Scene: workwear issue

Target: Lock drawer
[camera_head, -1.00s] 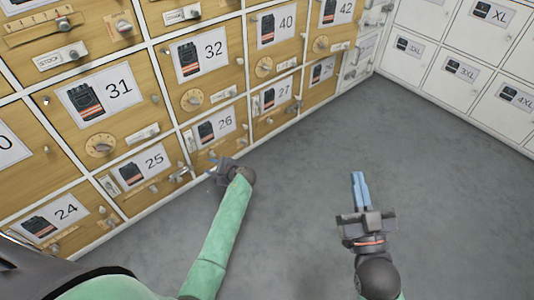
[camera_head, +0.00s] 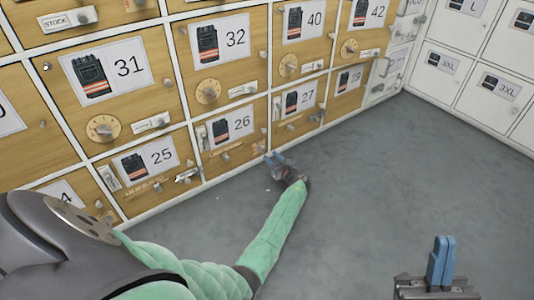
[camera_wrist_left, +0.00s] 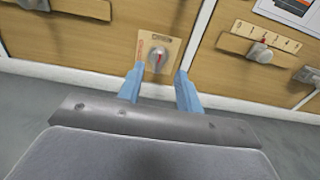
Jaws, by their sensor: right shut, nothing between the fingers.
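My left gripper (camera_head: 275,159) is low in front of the cabinet, by the lower right corner of drawer 26 (camera_head: 240,162). In the left wrist view its blue fingers (camera_wrist_left: 158,90) are open and empty. Ahead, framed between the fingertips, is a small grey turn knob (camera_wrist_left: 157,56) with a red mark on a tan plate. It appears to be the knob on drawer 26 (camera_head: 257,148); contact with the fingers is not visible. My right gripper (camera_head: 441,262) is shut and empty above the floor at the lower right.
Drawer 27 (camera_head: 302,121) is to the right; the left wrist view shows a numbered slider plate (camera_wrist_left: 262,43) there. Drawer 25 (camera_head: 155,180) has a protruding handle (camera_head: 187,175). White lockers (camera_head: 465,62) stand at the right.

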